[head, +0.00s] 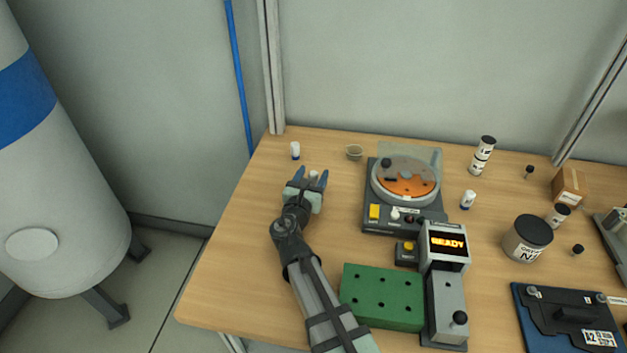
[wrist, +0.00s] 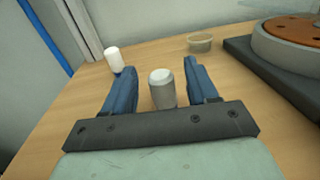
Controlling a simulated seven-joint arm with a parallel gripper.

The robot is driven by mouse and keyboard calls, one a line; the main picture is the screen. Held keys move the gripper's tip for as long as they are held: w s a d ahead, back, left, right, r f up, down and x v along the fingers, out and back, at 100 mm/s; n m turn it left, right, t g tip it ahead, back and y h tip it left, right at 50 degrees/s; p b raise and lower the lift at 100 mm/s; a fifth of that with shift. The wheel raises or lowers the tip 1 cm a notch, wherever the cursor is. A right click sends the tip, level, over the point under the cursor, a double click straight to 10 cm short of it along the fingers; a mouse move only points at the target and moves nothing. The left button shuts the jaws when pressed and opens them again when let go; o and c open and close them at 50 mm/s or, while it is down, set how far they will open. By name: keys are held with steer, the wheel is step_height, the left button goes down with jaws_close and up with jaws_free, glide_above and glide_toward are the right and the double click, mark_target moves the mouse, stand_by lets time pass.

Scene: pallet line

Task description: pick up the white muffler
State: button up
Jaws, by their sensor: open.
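My gripper (head: 311,173) is open over the left part of the table, with its two blue fingers apart. In the wrist view, a small pale cylinder with a white top (wrist: 162,84) stands upright between the fingers (wrist: 157,68), with gaps to both sides. In the head view only its top (head: 314,174) shows between the fingers. A second small cylinder, white with a blue base (head: 295,150), stands upright beyond the gripper; it also shows left of the fingers in the wrist view (wrist: 114,58). I cannot tell for sure which is the white muffler.
A small round dish (head: 354,153) lies beyond the gripper to the right. A turntable device (head: 373,219), a READY display (head: 448,262) and a green block (head: 380,298) stand to the right. Another white-and-blue cylinder (head: 468,199) is farther right.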

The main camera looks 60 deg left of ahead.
steer(key=shift+w+a, duration=0.4)
steer(key=shift+w, duration=0.1)
steer(key=c, duration=1)
